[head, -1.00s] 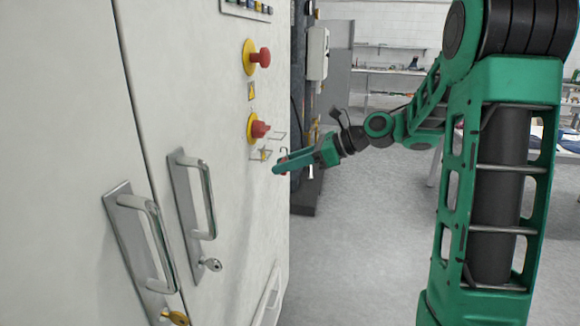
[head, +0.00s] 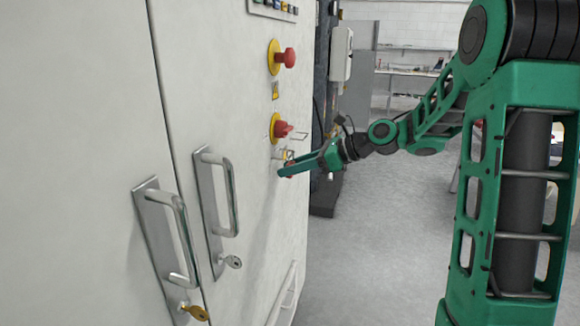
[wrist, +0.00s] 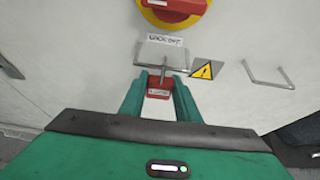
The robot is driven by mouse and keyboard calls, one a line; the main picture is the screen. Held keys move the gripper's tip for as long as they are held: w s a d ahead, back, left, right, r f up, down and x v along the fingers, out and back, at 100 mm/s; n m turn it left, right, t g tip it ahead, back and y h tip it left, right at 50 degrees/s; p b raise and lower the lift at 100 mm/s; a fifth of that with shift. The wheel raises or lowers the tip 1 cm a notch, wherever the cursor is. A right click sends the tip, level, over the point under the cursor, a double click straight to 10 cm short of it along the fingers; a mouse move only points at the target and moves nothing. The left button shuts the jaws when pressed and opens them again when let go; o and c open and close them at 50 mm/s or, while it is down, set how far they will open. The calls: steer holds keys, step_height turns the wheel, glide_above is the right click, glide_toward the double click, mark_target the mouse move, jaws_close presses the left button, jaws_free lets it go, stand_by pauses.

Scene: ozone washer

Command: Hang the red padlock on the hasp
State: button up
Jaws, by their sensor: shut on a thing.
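The red padlock (wrist: 158,92) is held between the two green fingers of my gripper (wrist: 160,84), with its shackle upward. The hasp (wrist: 146,64), seemingly the metal wire loop under the "LOCK OUT" label, is straight ahead in the wrist view. The shackle overlaps the hasp bar in the picture; I cannot tell whether it is around the bar or only in front of it. In the head view my gripper (head: 284,172) is close to the cabinet face, below the lower red switch (head: 282,129). I cannot make out the padlock there.
The red switch on its yellow plate (wrist: 150,16) is just above the label. A yellow warning triangle (wrist: 203,70) and another wire handle (wrist: 266,76) are to the right. The cabinet's door handles (head: 228,195) and keys are at lower left. Open floor (head: 385,220) lies right of the cabinet.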

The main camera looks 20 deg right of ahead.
steer(key=o, duration=1.1)
steer(key=shift+o, duration=0.2)
steer(key=shift+d, duration=0.1)
steer(key=v, duration=1)
steer(key=shift+s+d, duration=0.2)
